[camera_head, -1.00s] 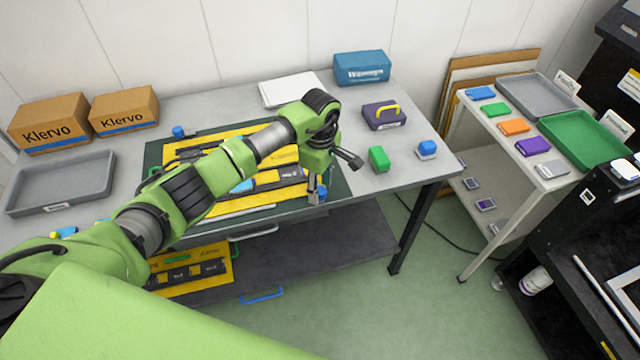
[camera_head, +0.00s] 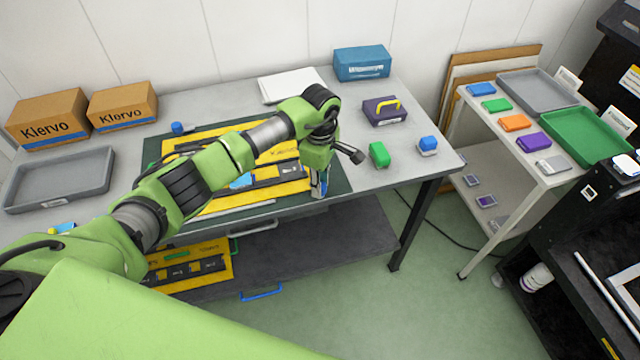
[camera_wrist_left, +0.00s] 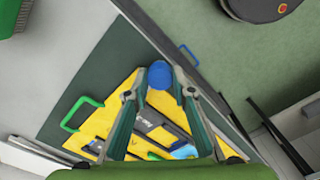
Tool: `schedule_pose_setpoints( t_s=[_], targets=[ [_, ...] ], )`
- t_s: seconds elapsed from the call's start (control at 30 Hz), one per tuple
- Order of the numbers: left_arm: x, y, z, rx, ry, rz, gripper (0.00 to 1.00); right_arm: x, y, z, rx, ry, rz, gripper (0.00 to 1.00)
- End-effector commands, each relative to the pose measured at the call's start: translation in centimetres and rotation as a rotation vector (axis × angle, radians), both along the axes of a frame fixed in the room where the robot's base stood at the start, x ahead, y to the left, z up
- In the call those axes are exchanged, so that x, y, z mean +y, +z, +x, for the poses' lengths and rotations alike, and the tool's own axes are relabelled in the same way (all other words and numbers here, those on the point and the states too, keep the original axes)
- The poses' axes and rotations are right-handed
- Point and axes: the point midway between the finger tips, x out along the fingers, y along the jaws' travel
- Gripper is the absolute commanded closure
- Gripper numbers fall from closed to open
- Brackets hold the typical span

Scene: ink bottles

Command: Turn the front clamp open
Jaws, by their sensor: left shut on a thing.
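The front clamp's round blue knob (camera_wrist_left: 160,75) shows between my left gripper's (camera_wrist_left: 158,93) fingertips in the left wrist view. It sits at the corner of the yellow frame on the dark green mat. In the head view my left gripper (camera_head: 319,190) points down at the mat's front right corner and largely hides this knob. The gripper is shut on the knob. Another blue clamp knob (camera_head: 178,128) stands at the back left of the mat (camera_head: 152,152). The yellow frame (camera_head: 215,130) lies partly under my left arm. My right gripper is not in view.
A green block (camera_head: 379,154), a blue block (camera_head: 428,146) and a purple case (camera_head: 384,110) stand right of the mat. A grey tray (camera_head: 60,180) and Klervo boxes (camera_head: 48,118) are at the left. The table's front edge is close to the gripper.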

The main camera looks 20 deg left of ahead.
Motion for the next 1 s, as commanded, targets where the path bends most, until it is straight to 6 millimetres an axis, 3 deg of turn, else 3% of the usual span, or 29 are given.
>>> schedule_pose_setpoints(
  t_s=[0.3,1.0],
  targets=[
    [0.1,-0.3,0.1,-0.003,0.255,0.002,0.98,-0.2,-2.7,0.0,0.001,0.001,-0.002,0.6],
    [0.1,-0.1,0.0,-0.003,0.921,0.002,0.98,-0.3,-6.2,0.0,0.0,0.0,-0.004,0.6]
  ],
)
